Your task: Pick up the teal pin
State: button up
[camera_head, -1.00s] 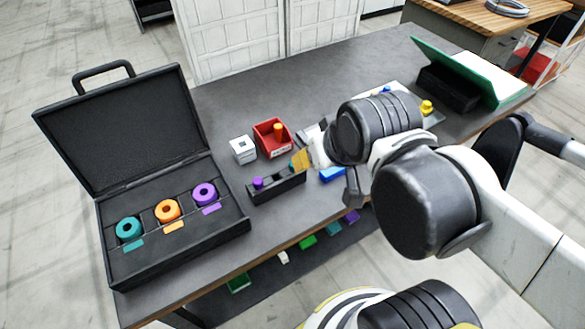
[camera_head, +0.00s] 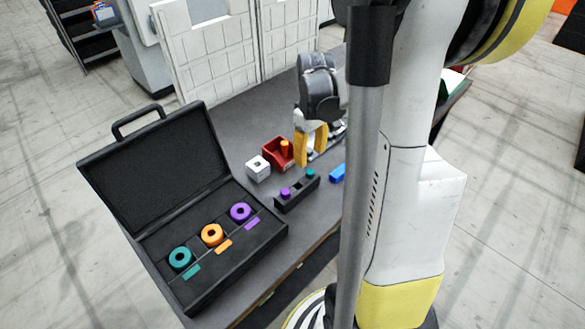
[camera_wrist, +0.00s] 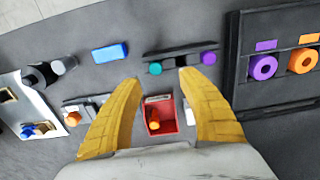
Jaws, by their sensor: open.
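The teal pin (camera_head: 310,173) stands in the right end of a black block (camera_head: 297,195) on the table. A purple pin (camera_head: 285,192) stands in the block's left end. In the wrist view the teal pin (camera_wrist: 155,68) appears just beyond my fingertips, with the purple pin (camera_wrist: 208,58) to its right. My gripper (camera_head: 313,158) points down with yellow fingers spread, behind the block and beside the red bin (camera_head: 272,153). It is open with nothing between its fingers (camera_wrist: 160,80), apart from the teal pin.
The red bin holds an orange pin (camera_head: 284,148). A white block (camera_head: 258,168) stands left of it, and a blue block (camera_head: 337,173) lies right of the black block. An open black case (camera_head: 265,250) with teal, orange and purple rings is at front left. My arm hides the table's right side.

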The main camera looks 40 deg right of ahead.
aim_at(310, 171)
jog(key=f+b, duration=0.1)
jog(key=f, duration=0.5)
jog(key=d+f+b, duration=0.1)
jog(key=f, duration=0.2)
jog(key=shift+w+b, duration=0.2)
jog(key=shift+b, duration=0.15)
jog(key=shift+r, duration=0.15)
grip_shut()
